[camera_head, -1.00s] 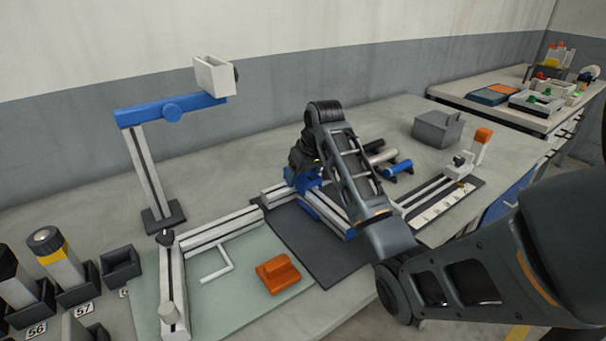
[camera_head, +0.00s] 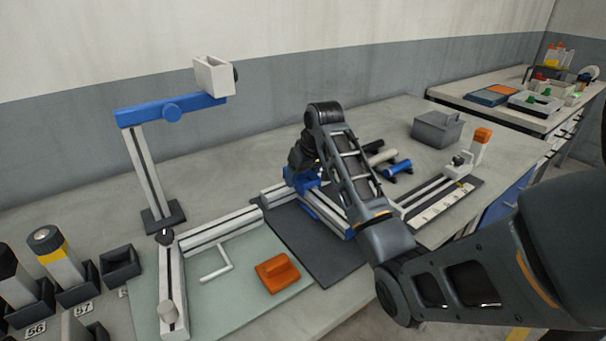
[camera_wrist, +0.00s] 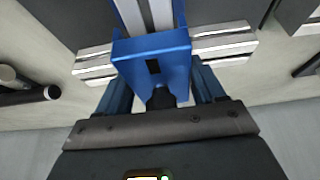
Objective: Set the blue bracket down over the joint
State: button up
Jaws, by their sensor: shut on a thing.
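The blue bracket (camera_wrist: 150,58) is in the wrist view, between the two fingers of my gripper (camera_wrist: 160,84), which are shut on it. It lies over the place where a light grey slotted rail (camera_wrist: 146,14) from the top edge meets rail pieces to the left (camera_wrist: 94,66) and right (camera_wrist: 224,41). The joint itself is covered by the bracket. I cannot tell whether the bracket touches the rails. In the head view the bracket (camera_head: 304,181) shows at the rails' meeting point, mostly hidden by my arm.
A dark mat (camera_head: 310,250) and a pale green mat (camera_head: 215,290) with an orange block (camera_head: 277,272) lie in front. A blue-topped stand (camera_head: 172,108) rises at left. Blue and cream cylinders (camera_head: 397,168) and a grey box (camera_head: 437,130) stand to the right.

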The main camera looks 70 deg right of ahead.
notch_tip(320, 180, down, 2)
jog(key=shift+s+a+f, duration=0.1)
jog(key=shift+s+a, duration=0.05)
jog(key=o, duration=1.1)
jog(key=shift+o, duration=1.2)
jog(key=shift+a, duration=0.1)
jog(key=v, duration=0.5)
jog(key=d+v, duration=0.1)
jog(key=v, duration=0.2)
jog(key=shift+w+r, duration=0.2)
jog(key=shift+r, duration=0.35)
jog(key=shift+s+r, duration=0.2)
jog(key=shift+r, duration=0.25)
